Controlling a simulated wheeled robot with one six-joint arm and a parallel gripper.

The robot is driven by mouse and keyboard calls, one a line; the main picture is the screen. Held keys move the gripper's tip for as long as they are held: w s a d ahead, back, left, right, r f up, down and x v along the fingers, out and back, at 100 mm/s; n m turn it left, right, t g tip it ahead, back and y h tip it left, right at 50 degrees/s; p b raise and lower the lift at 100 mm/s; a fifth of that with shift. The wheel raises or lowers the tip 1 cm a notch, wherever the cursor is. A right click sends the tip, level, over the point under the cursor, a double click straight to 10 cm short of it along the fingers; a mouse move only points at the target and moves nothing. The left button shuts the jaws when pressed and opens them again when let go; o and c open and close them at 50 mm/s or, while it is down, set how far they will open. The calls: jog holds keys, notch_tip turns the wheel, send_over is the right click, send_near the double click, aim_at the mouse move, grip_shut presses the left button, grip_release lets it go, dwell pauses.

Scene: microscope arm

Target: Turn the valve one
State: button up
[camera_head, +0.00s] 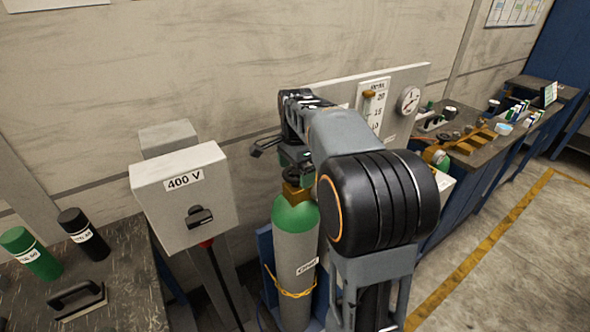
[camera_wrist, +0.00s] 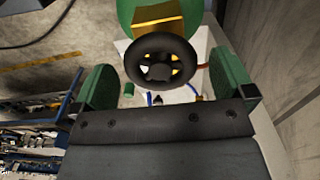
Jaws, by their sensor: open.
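A gas cylinder (camera_head: 297,255) with a grey body and green shoulder stands below my arm in the head view. Its brass valve body (camera_head: 294,193) shows at the top. In the wrist view the valve's round black handwheel (camera_wrist: 133,68) faces the camera, in front of the brass block (camera_wrist: 160,27) and green shoulder. My gripper (camera_wrist: 165,75) is open, with one green-padded finger on each side of the wheel and a visible gap on both sides. Contact is not visible. In the head view my gripper and arm largely hide the handwheel.
A grey 400 V switch box (camera_head: 187,197) stands close left of the cylinder. A wall panel with a gauge (camera_head: 409,99) is behind my arm. A second green-topped cylinder (camera_head: 437,157) is partly hidden at right. A bench (camera_head: 115,295) with bottles is at left; floor at right is free.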

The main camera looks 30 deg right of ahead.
aim_at(296, 172)
jog(key=shift+c, duration=0.4)
jog(key=c, duration=0.8)
jog(key=shift+r+n+p, duration=0.1)
jog(key=shift+n+p, duration=0.35)
jog(key=shift+n, duration=0.65)
jog(key=shift+c, duration=0.2)
jog(key=n, duration=0.3)
jog(key=o, duration=0.9)
notch_tip(296, 172, up, 14)
jog(key=shift+f+p, duration=0.2)
jog(key=shift+p, duration=0.4)
